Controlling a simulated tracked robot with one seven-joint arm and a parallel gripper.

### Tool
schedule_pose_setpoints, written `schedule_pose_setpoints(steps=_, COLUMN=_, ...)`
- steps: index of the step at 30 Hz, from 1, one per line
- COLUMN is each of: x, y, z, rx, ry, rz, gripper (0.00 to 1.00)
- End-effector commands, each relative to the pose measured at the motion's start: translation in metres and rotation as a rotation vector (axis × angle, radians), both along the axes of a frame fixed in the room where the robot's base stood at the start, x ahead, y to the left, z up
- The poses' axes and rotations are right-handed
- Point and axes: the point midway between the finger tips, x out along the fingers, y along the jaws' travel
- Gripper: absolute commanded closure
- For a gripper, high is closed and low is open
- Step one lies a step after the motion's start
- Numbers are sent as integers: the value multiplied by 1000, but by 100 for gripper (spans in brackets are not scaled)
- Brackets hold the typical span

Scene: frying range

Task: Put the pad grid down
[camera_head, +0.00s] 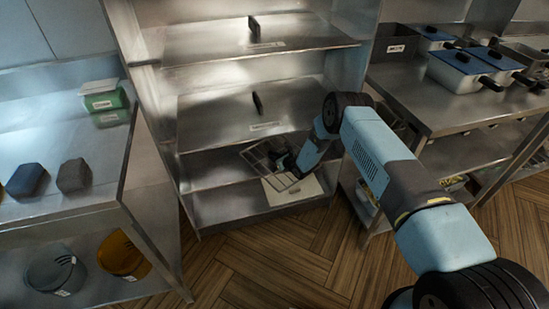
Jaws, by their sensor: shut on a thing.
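The pad grid (257,154) is a dark wire rack, seen in the lower part of the steel shelf unit (220,208). My gripper (284,163) is shut on the grid's right side, at the end of my blue arm reaching in from the right. The grid is tilted in the picture and appears just above a pale flat sheet (292,189) on the bottom shelf. I cannot tell whether the grid touches that sheet or the shelf. The fingertips are small and partly hidden by the wrist.
Two upper shelves (290,45) each carry a dark upright handle. A steel table with blue-lidded containers (461,70) stands at right. A left table holds dark blocks (74,176) and a green box (105,101); buckets (55,272) sit below. Wooden floor lies open in front.

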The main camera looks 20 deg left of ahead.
Motion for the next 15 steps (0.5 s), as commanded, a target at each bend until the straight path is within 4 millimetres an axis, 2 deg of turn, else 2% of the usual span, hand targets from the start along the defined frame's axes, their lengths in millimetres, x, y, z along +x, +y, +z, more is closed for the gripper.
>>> schedule_pose_setpoints(steps=5, x=0, y=0, z=0, rx=1, ry=-1, rz=0, gripper=100)
schedule_pose_setpoints(steps=6, x=0, y=0, z=-1, rx=-1, ry=1, rz=0, gripper=74)
schedule_pose_setpoints(steps=13, x=0, y=1, z=-1, rx=0, ry=0, rz=1, gripper=52)
schedule_pose_setpoints(steps=15, x=-1, y=1, z=0, rx=0, ry=0, rz=1, gripper=51)
